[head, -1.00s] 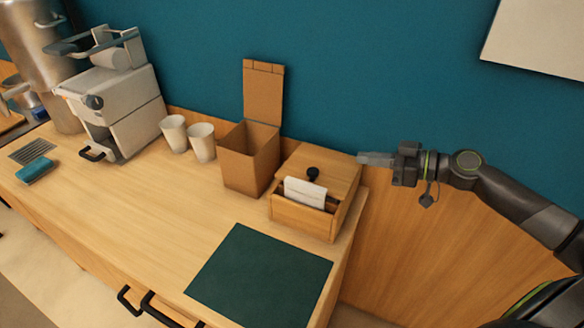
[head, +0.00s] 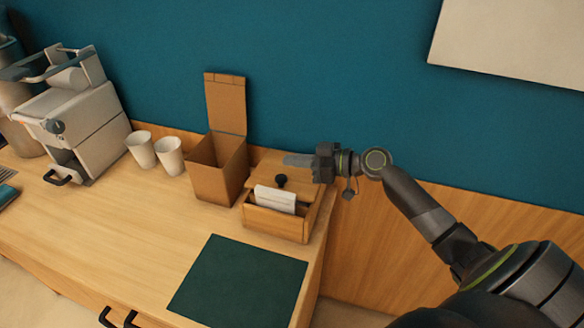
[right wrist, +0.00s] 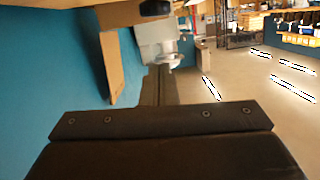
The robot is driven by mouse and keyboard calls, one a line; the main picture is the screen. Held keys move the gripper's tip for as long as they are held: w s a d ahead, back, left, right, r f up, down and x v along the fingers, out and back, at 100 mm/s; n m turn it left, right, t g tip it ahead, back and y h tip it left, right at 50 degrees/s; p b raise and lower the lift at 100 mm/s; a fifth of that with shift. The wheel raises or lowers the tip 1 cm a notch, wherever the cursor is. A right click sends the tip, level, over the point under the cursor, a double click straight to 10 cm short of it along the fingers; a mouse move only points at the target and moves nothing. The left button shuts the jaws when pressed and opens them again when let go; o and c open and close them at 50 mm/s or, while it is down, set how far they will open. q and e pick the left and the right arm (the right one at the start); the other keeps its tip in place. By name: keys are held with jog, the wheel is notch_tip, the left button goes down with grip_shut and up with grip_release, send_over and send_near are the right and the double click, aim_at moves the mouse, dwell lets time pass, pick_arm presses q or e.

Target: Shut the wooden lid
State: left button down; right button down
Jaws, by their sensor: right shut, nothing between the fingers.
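A small wooden box (head: 275,223) stands near the counter's right end. Its wooden lid (head: 265,163) has a black knob (head: 281,181), and the front of the box is open, with white paper (head: 275,200) sticking up in it. My right gripper (head: 287,160) is shut and empty, reaching in from the right at the lid's back part, behind the knob. Whether it touches the lid I cannot tell. In the right wrist view the shut fingers (right wrist: 160,88) point away, and the knob (right wrist: 156,8) shows at the top edge. My left gripper is not in view.
A taller brown box (head: 217,178) with its flap (head: 226,104) upright stands just left. Two white cups (head: 155,152) and a coffee machine (head: 80,120) are farther left. A dark green mat (head: 238,283) lies in front. The blue wall (head: 330,70) is close behind.

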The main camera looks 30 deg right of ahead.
aim_at(285, 182)
jog(key=shift+w+a+f+p, duration=0.1)
jog(key=shift+a+f+p, duration=0.1)
jog(key=shift+f, duration=0.5)
jog(key=shift+a+f+p, duration=0.1)
jog(key=shift+f+p, duration=0.15)
jog(key=shift+f, duration=0.4)
jog(key=shift+w+a+f+p, duration=0.1)
jog(key=shift+f+p, duration=0.1)
jog(key=shift+f, duration=0.5)
jog(key=shift+s+f, duration=0.1)
jog(key=b, duration=0.1)
jog(key=f+b, duration=0.1)
jog(key=b, duration=0.1)
jog(key=shift+s+a+f+n, duration=0.15)
jog(key=shift+f+n, duration=0.15)
jog(key=shift+s+a+f+n+b, duration=0.15)
jog(key=shift+f+n+b, duration=0.15)
jog(key=shift+b, duration=0.55)
jog(key=shift+r, duration=0.1)
